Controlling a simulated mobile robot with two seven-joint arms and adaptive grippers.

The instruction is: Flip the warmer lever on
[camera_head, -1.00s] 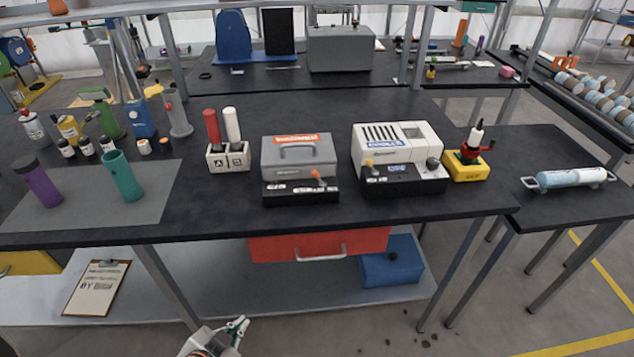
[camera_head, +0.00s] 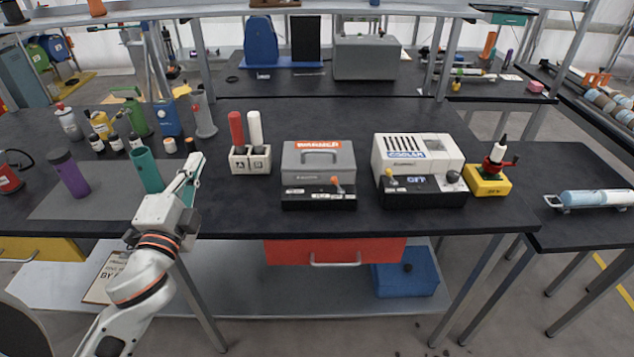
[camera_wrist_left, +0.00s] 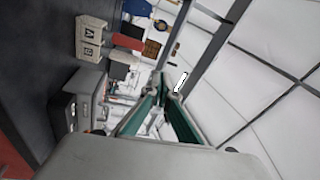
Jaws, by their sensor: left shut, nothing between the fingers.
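The warmer (camera_head: 318,160) is a grey box with an orange label and a top handle, on the black bench right of the middle left. Its lever (camera_head: 336,182) has an orange knob and stands up from the black front panel; I cannot tell its setting. My left gripper (camera_head: 193,168) is shut and empty over the front of the bench, beside the teal cylinder and well left of the warmer. In the left wrist view its green-sided fingers (camera_wrist_left: 168,84) come together at the tips. The warmer (camera_wrist_left: 84,90) shows there sideways. My right gripper is not in view.
The white A/B holder (camera_head: 250,160) with red and white cylinders stands between gripper and warmer. The cooler (camera_head: 416,155), with its own lever, is right of the warmer. A teal cylinder (camera_head: 146,170) and a purple one (camera_head: 70,174) stand on the grey mat. The bench front strip is clear.

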